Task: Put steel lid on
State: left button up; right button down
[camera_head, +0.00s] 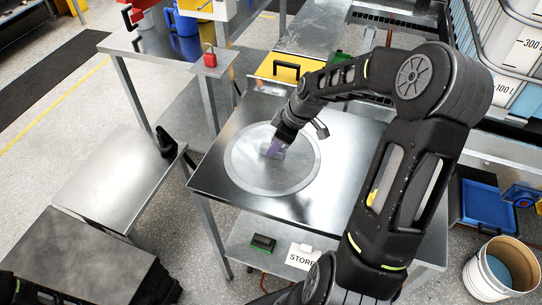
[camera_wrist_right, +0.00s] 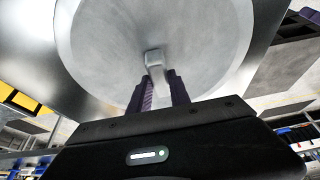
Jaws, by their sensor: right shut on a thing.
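The round grey steel lid (camera_head: 246,178) looks level over the steel table (camera_head: 218,181); I cannot tell whether it touches the top. My right gripper (camera_head: 273,150) comes down over the middle of the lid. In the right wrist view, the purple fingers (camera_wrist_right: 160,82) are shut on the lid's small central handle (camera_wrist_right: 153,57), and the lid's pale face (camera_wrist_right: 205,40) fills the upper middle. What lies under the lid is hidden. My left gripper is not in view.
A yellow container (camera_head: 286,72) stands behind the table. A red padlock (camera_head: 210,58) is on the stand at the back left. A white bucket (camera_head: 487,279) stands on the floor at the right. The steel table's left front part is bare.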

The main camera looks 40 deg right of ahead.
aim_at(268, 146)
jog(key=shift+r, duration=0.2)
dwell(0.4)
jog(key=shift+r+p, duration=1.3)
jog(key=shift+r, duration=0.55)
jog(key=w+a+r+m+h, duration=0.1)
jog(key=w+a+r+m, duration=0.1)
jog(key=a, duration=0.6)
jog(key=w+a+r+m+h, duration=0.1)
jog(key=w+a+r+m, duration=0.1)
jog(key=a+r+m, duration=0.3)
jog(key=a+r, duration=0.1)
jog(key=a, duration=0.3)
jog(key=shift+w+a+r+t+h, duration=0.25)
jog(key=shift+w+r+t+h, duration=0.05)
jog(key=shift+w+r+t, duration=0.1)
